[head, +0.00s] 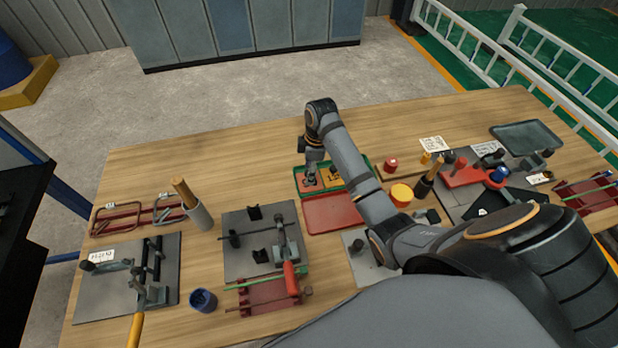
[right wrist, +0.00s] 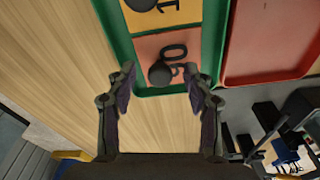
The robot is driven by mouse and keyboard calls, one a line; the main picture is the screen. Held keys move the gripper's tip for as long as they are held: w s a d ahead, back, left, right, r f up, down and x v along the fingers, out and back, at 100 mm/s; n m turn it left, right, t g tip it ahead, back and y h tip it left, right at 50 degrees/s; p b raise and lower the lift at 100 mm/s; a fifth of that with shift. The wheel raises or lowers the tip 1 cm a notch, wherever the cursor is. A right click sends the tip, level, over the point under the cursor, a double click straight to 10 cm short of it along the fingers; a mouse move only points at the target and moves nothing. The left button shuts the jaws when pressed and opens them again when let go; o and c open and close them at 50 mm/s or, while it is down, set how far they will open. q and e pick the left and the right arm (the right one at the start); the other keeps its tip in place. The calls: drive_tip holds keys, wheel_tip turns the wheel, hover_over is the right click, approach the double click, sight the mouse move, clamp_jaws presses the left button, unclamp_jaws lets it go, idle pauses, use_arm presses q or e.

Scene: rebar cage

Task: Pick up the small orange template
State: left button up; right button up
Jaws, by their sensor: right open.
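The orange template (right wrist: 180,48), a reddish-orange plate with a dark round knob and dark digits, lies in the near end of a green tray (right wrist: 220,45). A yellow-orange plate (right wrist: 183,12) with a similar knob lies beyond it in the same tray. In the head view the green tray (head: 298,176) is near the table's middle, partly hidden by my right arm. My right gripper (right wrist: 162,82) is open, its fingers on either side of the orange template's knob in the picture; contact cannot be told. It also shows above the tray's left end in the head view (head: 311,183). My left gripper is not in view.
A red tray (head: 328,214) lies just in front of the green tray. A grey fixture plate (head: 240,262) with black blocks stands left of it. Bare table (head: 240,165) lies left of the green tray.

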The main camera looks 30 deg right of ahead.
sight(318, 186)
clamp_jaws()
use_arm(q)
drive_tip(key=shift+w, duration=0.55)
use_arm(e)
drive_tip(key=shift+r, duration=0.15)
drive_tip(key=shift+r, duration=0.25)
drive_tip(key=r, duration=0.1)
drive_tip(key=s+r, duration=0.1)
drive_tip(key=r, duration=0.1)
drive_tip(key=shift+d+r+b, duration=0.15)
drive_tip(key=shift+r+b, duration=0.1)
drive_tip(key=shift+b, duration=0.05)
use_arm(q)
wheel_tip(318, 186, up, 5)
drive_tip(key=p, duration=0.5)
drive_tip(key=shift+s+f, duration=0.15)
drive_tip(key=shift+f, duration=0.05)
use_arm(e)
drive_tip(key=s+d+r, duration=0.1)
drive_tip(key=s+r, duration=0.7)
drive_tip(key=s, duration=0.5)
drive_tip(key=shift+d+r, duration=0.4)
